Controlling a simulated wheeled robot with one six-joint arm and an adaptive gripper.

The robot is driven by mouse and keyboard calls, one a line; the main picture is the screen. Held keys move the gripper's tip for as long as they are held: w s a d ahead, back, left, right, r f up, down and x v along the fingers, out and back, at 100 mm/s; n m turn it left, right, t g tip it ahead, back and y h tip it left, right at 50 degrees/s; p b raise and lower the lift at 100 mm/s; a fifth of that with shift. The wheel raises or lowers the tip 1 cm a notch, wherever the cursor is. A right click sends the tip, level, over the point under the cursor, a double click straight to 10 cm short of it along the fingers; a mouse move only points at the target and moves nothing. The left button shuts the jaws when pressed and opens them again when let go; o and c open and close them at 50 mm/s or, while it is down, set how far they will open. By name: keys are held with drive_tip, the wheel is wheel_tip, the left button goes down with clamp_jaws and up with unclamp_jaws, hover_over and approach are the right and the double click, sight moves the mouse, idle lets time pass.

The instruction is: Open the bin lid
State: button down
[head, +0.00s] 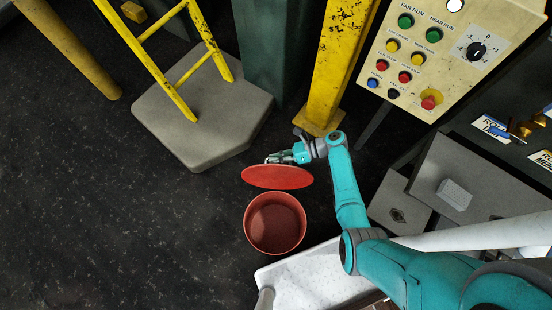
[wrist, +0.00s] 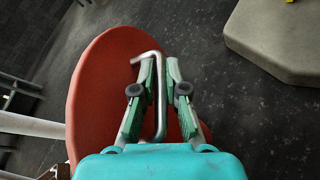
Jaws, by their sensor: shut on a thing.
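The round red bin (head: 275,224) stands on the dark floor, and I see into its inside from above. Its red lid (head: 277,177) is raised and tilted above the far side of the bin opening. In the wrist view the lid (wrist: 98,75) fills the left and middle, with a bent metal handle (wrist: 160,115) on it. My gripper (head: 276,158) is at the lid's far side. In the wrist view its green fingers (wrist: 160,80) are closed around the handle. Whether the lid is hinged to the bin is hidden.
A grey stone-like platform (head: 165,108) with a yellow ladder (head: 176,100) stands behind left. A yellow post (head: 337,70) is behind my gripper. A control panel (head: 425,50) is at upper right. A white surface (head: 305,282) lies right of the bin. The floor left of the bin is clear.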

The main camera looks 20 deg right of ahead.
drive_tip(key=shift+s+f, duration=0.1)
drive_tip(key=c, duration=1.5)
unclamp_jaws()
drive_tip(key=shift+d, duration=0.15)
